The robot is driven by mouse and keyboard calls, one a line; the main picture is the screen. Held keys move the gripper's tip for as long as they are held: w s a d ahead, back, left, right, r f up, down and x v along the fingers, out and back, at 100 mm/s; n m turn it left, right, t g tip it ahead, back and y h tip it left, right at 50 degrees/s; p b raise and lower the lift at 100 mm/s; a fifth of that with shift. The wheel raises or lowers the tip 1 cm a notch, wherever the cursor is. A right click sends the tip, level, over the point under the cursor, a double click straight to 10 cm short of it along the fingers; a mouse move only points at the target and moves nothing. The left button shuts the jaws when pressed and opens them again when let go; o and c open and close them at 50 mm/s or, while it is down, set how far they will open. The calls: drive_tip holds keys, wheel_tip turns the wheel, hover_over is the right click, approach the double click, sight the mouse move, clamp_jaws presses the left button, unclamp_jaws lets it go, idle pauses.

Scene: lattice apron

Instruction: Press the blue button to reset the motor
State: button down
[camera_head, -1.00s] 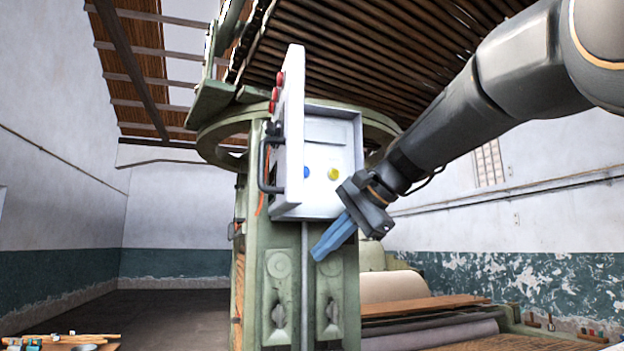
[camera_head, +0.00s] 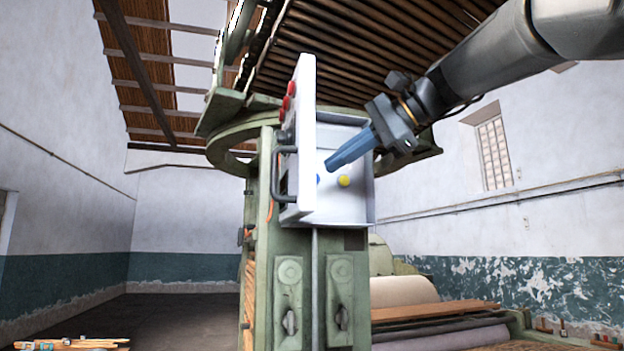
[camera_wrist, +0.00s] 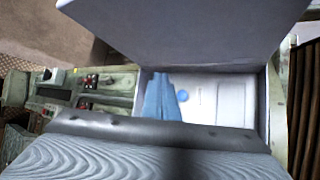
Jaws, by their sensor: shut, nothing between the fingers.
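The blue button (camera_head: 318,179) is on the inside back panel of an open white control box (camera_head: 352,208). In the head view it is partly covered by the box's open door and lies close to my fingertips. My gripper (camera_head: 329,167) is shut and empty, its blue fingers pointing left and down into the box. In the wrist view the blue button (camera_wrist: 182,95) shows just right of the shut blue fingers (camera_wrist: 160,82). I cannot tell whether the fingertips touch the panel. A yellow button (camera_head: 345,181) sits right of the blue one.
The white door (camera_head: 305,130) stands open on the left, with red buttons (camera_head: 289,95) and a dark handle (camera_head: 280,178) on its outer side. The box is mounted on a green machine post (camera_head: 290,300). Slatted beams (camera_head: 370,60) hang above. Rollers (camera_head: 405,291) lie low on the right.

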drive_tip(key=shift+w, duration=0.15)
drive_tip(key=w+a+p, duration=0.2)
drive_tip(key=w+p, duration=0.2)
drive_tip(key=w, duration=0.4)
drive_tip(key=shift+a, duration=0.2)
drive_tip(key=shift+w, duration=0.2)
idle(1.7)
drive_tip(key=shift+w+a+p, duration=0.15)
drive_tip(key=shift+w+p, duration=0.3)
drive_tip(key=shift+p, duration=0.05)
drive_tip(key=shift+w+a+p, duration=0.1)
drive_tip(key=shift+w+p, duration=0.35)
drive_tip(key=shift+w, duration=0.05)
idle(0.7)
drive_tip(key=shift+s, duration=0.1)
drive_tip(key=shift+s+d+b, duration=0.25)
drive_tip(key=shift+s+b, duration=0.2)
drive_tip(key=shift+s, duration=0.35)
